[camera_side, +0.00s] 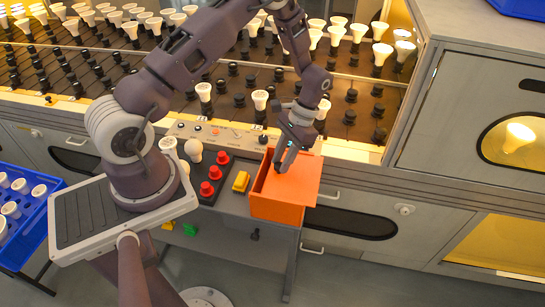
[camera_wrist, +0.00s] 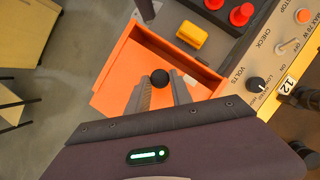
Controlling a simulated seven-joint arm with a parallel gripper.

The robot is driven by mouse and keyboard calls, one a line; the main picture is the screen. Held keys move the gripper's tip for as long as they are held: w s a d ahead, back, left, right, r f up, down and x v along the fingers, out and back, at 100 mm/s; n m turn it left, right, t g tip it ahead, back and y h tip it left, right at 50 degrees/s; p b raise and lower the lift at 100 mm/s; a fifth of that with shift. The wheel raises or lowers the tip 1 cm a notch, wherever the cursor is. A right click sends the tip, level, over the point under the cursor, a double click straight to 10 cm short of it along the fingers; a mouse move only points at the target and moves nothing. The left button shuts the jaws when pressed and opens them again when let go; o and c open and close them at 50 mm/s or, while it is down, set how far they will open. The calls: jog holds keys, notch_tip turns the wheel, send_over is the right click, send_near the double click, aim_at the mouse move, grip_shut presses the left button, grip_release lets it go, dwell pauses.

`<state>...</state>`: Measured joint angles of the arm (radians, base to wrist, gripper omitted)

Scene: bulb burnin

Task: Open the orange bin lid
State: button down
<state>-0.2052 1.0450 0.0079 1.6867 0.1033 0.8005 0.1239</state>
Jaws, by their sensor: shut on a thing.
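The orange bin (camera_side: 276,211) stands at the right end of the grey bench, and it also shows in the wrist view (camera_wrist: 203,70). Its flat orange lid (camera_side: 303,178) lies offset to the right in the side view, and a strip of the bin's inside is open at the left. The lid (camera_wrist: 118,78) also shows in the wrist view, with a round black knob (camera_wrist: 160,77). My gripper (camera_side: 281,167) reaches down to the lid. In the wrist view its fingers (camera_wrist: 162,88) are shut on the black knob, which they partly hide.
A yellow block (camera_side: 241,181) and several red buttons (camera_side: 210,181) sit left of the bin. The control panel (camera_side: 218,134) with switches lies behind. Racks of bulbs (camera_side: 260,98) fill the back. A blue crate (camera_side: 30,215) stands far left.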

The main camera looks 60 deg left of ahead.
aim_at(311, 180)
jog(key=w+d, duration=0.7)
jog(key=c, duration=1.1)
grip_release()
jog(key=shift+c, duration=0.2)
jog(key=v, duration=0.7)
jog(key=shift+r, duration=0.15)
